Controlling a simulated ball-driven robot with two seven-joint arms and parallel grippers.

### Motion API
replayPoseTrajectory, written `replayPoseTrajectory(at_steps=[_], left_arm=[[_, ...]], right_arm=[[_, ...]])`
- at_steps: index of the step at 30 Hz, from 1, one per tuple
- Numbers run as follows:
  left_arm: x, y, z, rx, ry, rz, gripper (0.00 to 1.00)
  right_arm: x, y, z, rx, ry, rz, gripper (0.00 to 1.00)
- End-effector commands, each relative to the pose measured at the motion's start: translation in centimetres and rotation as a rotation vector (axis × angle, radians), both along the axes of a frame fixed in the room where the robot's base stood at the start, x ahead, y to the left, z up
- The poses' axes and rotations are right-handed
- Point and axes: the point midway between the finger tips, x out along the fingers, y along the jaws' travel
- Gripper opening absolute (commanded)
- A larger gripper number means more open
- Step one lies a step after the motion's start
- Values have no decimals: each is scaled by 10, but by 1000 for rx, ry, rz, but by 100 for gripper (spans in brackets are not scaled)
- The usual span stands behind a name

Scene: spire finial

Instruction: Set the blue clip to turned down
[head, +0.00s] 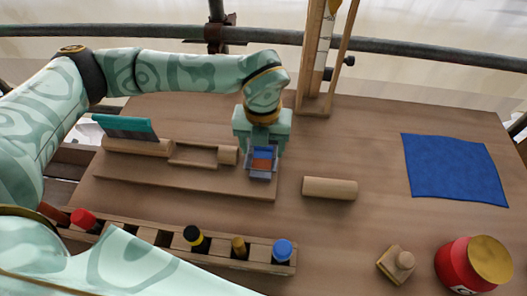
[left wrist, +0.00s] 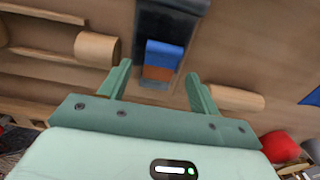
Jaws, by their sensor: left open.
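The blue clip (head: 263,151) appears as a small blue block beside an orange-brown part, on a dark grey mount. In the left wrist view the blue clip (left wrist: 164,54) lies beyond the fingertips, with the orange-brown part (left wrist: 157,73) just below it in the picture. My left gripper (head: 262,158) is over the mount, at the right end of a wooden board. In the left wrist view the left gripper (left wrist: 158,72) is open, its fingers on either side of the clip's line, with nothing gripped. Contact cannot be told. My right gripper is out of view.
A teal-topped piece (head: 125,127) stands on the board's left. A wooden cylinder (head: 329,188) lies right of the gripper. A rack (head: 215,246) of capped items runs in front. A wooden post (head: 315,104) stands behind. A blue cloth (head: 453,168) and red jar (head: 455,265) are right.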

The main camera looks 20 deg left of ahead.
Motion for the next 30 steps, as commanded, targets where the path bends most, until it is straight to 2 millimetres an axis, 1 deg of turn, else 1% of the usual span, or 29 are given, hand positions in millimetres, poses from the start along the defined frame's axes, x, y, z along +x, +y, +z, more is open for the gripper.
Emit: replayPoseTrajectory(at_steps=[1, 5, 15, 17, 18, 20, 25, 30], left_arm=[[0, 0, -10, 0, 2, 0, 63], [0, 0, -21, -1, 0, 0, 63], [0, 0, -23, -1, -1, 0, 63], [0, 0, -23, -1, -1, 0, 46], [0, 0, -23, -1, -1, 0, 35], [0, 0, -23, -1, -1, 0, 18], [1, 0, -24, -2, 13, 1, 18], [6, 2, -27, -33, 140, 5, 18]], right_arm=[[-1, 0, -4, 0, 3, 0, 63], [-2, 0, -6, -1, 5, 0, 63], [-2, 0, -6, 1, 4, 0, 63], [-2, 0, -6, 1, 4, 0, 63], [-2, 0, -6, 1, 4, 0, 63], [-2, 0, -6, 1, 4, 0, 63], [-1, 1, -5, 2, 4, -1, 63], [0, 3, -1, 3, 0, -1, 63]])
